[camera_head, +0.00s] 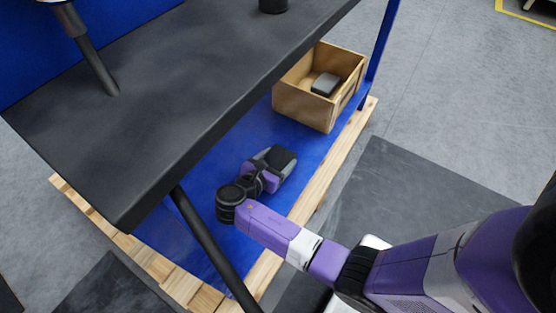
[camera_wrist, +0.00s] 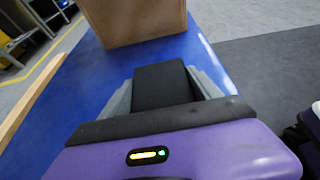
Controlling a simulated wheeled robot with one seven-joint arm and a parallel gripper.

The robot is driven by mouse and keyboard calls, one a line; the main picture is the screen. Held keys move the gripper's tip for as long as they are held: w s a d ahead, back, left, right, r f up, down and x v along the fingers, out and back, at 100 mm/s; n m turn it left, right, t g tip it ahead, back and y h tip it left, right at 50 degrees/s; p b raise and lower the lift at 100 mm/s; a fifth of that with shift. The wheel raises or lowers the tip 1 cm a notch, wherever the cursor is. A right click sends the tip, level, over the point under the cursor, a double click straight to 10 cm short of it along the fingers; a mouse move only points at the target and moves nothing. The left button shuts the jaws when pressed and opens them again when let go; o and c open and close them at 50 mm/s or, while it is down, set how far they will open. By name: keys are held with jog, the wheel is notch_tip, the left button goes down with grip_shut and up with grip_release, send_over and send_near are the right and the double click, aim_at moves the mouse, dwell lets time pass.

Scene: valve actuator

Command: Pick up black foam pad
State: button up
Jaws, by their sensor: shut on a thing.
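My gripper (camera_wrist: 160,97) is shut on the black foam pad (camera_wrist: 163,80), which sits between the two grey fingers in the wrist view. The pad is a dark block with its far end pointing towards the cardboard box. In the head view the pad (camera_head: 282,156) shows at the end of my purple gripper (camera_head: 268,170), over the blue lower shelf. I cannot tell whether the pad touches the shelf or is lifted off it.
An open cardboard box (camera_head: 297,107) stands on the blue shelf (camera_head: 212,177) beyond the gripper. It holds a dark grey block (camera_head: 325,84). The black tabletop (camera_head: 150,130) overhangs the shelf, and a dark leg (camera_head: 205,240) stands left of my arm. Wooden slats (camera_head: 325,172) edge the shelf.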

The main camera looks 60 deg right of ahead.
aim_at(279, 158)
notch_tip(279, 158, up, 19)
jog(key=p, duration=0.9)
jog(key=shift+d, duration=0.1)
